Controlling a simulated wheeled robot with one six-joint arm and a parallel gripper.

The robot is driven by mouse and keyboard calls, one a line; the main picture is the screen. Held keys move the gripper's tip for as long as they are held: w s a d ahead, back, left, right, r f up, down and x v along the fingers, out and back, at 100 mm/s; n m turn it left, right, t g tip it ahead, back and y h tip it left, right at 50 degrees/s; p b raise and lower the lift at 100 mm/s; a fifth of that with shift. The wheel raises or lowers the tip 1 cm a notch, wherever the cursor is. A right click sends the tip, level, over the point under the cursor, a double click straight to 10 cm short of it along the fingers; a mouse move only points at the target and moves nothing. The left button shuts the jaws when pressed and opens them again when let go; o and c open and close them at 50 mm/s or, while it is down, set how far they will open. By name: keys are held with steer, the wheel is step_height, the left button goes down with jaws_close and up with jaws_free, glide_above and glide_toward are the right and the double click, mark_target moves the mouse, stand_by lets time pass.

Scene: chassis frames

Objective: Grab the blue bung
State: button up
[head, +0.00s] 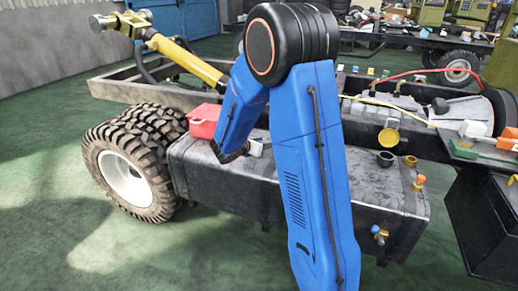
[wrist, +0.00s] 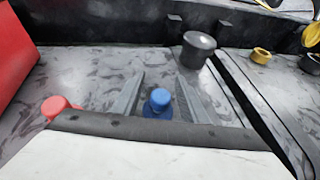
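The blue bung (wrist: 158,100) stands on the grey tank top in the wrist view, between the two fingers of my gripper (wrist: 160,80). A gap shows on both sides of it, so the fingers look open and not touching it. Its lower part is hidden by the gripper's dark front edge. In the head view my gripper (head: 254,148) is low over the tank top, partly hidden by my blue arm. I cannot make out this bung there.
A red bung (wrist: 57,106) is left of the fingers. A black cap (wrist: 198,48) and a yellow ring (wrist: 260,56) lie beyond, to the right. A red box (head: 203,122) sits left of my gripper on the tank (head: 225,185). Chassis rails (head: 150,92) run behind.

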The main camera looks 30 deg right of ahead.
jaws_close()
